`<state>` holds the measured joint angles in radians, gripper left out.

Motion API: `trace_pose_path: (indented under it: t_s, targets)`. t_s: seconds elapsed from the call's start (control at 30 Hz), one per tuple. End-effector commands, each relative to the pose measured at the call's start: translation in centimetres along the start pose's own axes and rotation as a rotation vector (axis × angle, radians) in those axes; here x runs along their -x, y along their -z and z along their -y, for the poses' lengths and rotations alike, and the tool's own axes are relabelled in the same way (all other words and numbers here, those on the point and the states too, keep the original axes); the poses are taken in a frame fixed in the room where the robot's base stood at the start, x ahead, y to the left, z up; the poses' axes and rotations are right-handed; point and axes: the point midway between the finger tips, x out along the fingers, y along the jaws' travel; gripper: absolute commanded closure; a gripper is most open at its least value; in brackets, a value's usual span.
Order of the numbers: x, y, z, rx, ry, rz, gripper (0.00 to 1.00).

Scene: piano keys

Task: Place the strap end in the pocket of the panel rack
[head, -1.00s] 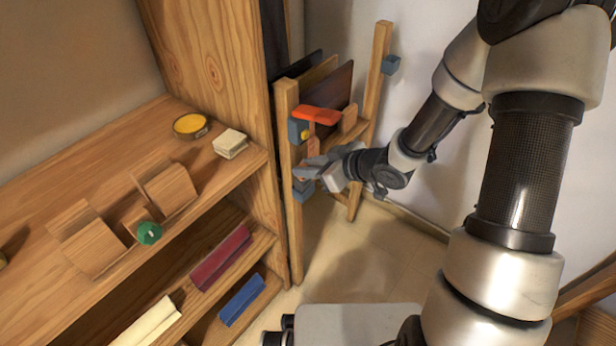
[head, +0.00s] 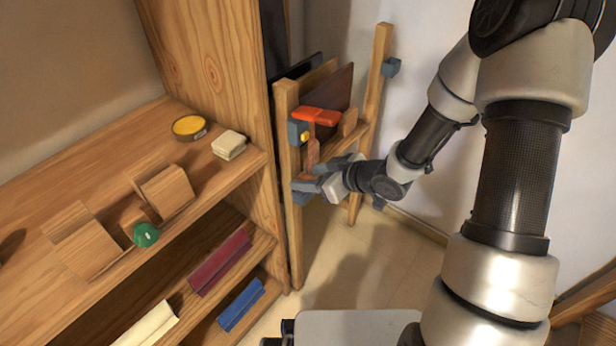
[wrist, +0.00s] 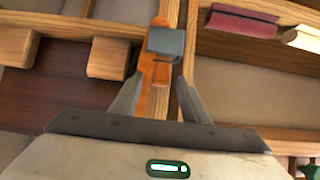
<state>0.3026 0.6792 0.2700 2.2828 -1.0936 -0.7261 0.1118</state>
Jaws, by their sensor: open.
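The panel rack (head: 289,230) is a wooden frame holding upright dark panels. An orange-red strap (head: 316,116) lies over its upper rail, and a brownish-orange length hangs down from it. My gripper (head: 308,184) is at the lower part of this hanging length, by the rack's near post. In the wrist view the open fingers (wrist: 160,88) stand on either side of the orange strap (wrist: 160,74), with gaps visible beside it. A grey block (wrist: 165,42) covers part of the strap there. I cannot tell whether this block is the pocket or whether the strap end sits in it.
A wooden shelf unit (head: 200,60) stands close on the left. Floor (head: 360,260) is clear below my arm.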

Motion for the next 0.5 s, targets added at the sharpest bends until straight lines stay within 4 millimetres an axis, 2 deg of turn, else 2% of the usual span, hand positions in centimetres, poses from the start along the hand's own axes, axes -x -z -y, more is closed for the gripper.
trace_pose_path:
  t_s: [0.17, 0.5]
  targets:
    - [2.4, 0.3, -0.2, -0.001, -0.004, 0.002, 0.58]
    - [9.5, 0.4, -0.1, -0.001, -0.004, 0.001, 0.58]
